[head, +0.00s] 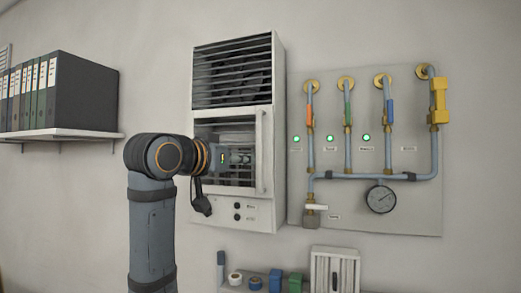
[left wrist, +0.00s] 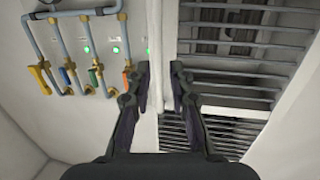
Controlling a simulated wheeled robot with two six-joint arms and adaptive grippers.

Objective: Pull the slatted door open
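A white cabinet (head: 279,150) hangs on the wall, with a slatted upper panel (head: 232,72). Below it is the slatted door (head: 225,182), with a tall pale handle (head: 264,150) along its right edge. The door looks shut. My left gripper (head: 246,158) is in front of the door, just left of the handle, and the arm hides part of the door. In the left wrist view my left gripper (left wrist: 160,66) has its two fingers apart with nothing visibly held. The door's slats (left wrist: 240,62) show beyond its right finger. My right gripper is not in view.
Right of the cabinet is a wall panel (head: 410,215) with pipes, coloured valves and a gauge (head: 381,198). A shelf (head: 60,135) with binders (head: 30,92) is at the left. Small items and a white slatted box (head: 322,272) are below.

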